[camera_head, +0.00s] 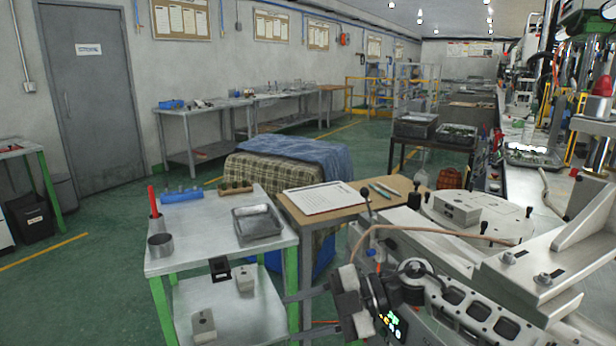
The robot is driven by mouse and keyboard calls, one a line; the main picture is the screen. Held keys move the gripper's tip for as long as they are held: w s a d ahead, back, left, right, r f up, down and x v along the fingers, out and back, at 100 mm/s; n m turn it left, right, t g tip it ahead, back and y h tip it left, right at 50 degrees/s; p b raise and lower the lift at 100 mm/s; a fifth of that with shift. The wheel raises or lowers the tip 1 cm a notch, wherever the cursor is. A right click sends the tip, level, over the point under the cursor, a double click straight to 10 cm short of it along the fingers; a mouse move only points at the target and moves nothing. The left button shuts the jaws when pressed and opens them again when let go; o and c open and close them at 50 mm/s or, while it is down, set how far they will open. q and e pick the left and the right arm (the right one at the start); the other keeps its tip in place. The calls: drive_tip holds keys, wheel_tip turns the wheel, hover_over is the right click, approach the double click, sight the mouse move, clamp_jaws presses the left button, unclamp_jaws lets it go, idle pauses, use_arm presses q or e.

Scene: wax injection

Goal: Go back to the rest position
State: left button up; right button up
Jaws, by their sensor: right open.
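My right gripper (288,317) is at the bottom centre, at the end of my arm, which comes in from the right. Its two thin grey fingers point left and stand apart, with no object seen between them. In the picture they overlap the right side of the small green-legged table (190,255); I cannot tell the exact gap to it. My left gripper is not in view.
The green-legged table carries a metal tray (257,223), a blue rack (181,195) and a metal cup (160,245). A wooden desk with a paper sheet (323,197) adjoins it. A round white plate (480,218) lies at right. Green floor is open at left.

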drive_tip(key=s+a+m+t+y, duration=0.3)
drive_tip(key=m+t+y, duration=0.2)
drive_tip(key=s+d+f+m+t+h, duration=0.3)
drive_tip(key=d+f+m+t+h, duration=0.35)
drive_tip(key=m, duration=0.25)
drive_tip(key=s+d+f+m+t+h, duration=0.45)
drive_tip(key=d+f+m+h, duration=0.2)
drive_tip(key=f+m, duration=0.2)
drive_tip(key=s+d+f+m+g+h, duration=0.3)
drive_tip(key=s+f, duration=0.4)
drive_tip(key=s, duration=0.3)
drive_tip(key=d+g, duration=0.1)
drive_tip(key=d, duration=0.1)
drive_tip(key=shift+s+d+f+g+h, duration=0.2)
drive_tip(key=shift+s+d+g+h, duration=0.05)
drive_tip(key=shift+d+g+h, duration=0.15)
